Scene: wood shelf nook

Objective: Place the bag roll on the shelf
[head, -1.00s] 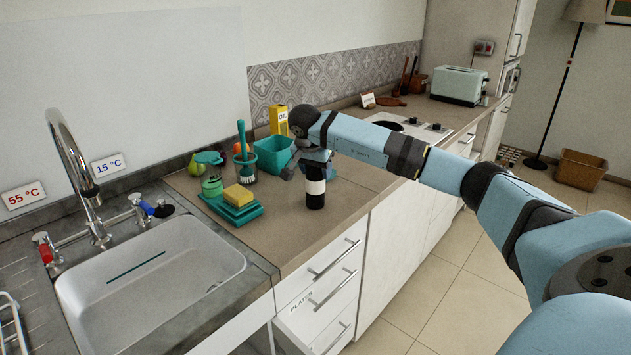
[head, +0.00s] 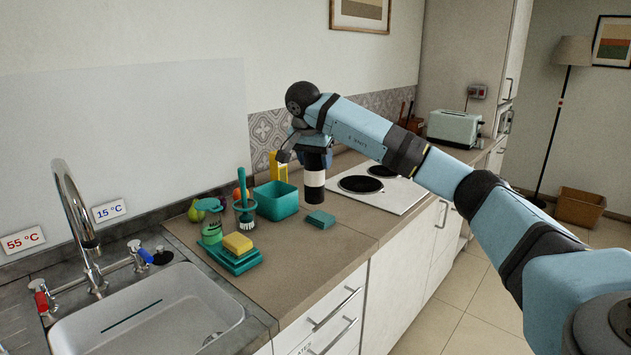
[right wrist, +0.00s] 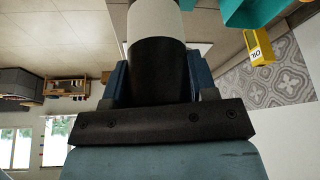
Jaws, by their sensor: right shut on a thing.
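The bag roll (head: 315,180) is a black cylinder with a white band around its middle. My right gripper (head: 312,155) is shut on its upper end and holds it upright above the counter (head: 300,260). In the right wrist view the roll (right wrist: 160,68) sits between the fingers, its black end toward the palm and the white band beyond. My left gripper is not in view.
A teal bin (head: 277,205), a teal block (head: 320,219) and a sponge (head: 237,242) on a teal tray stand on the counter near the roll. The sink (head: 150,315) is at left, the hob (head: 375,188) behind right. Bare counter lies in front.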

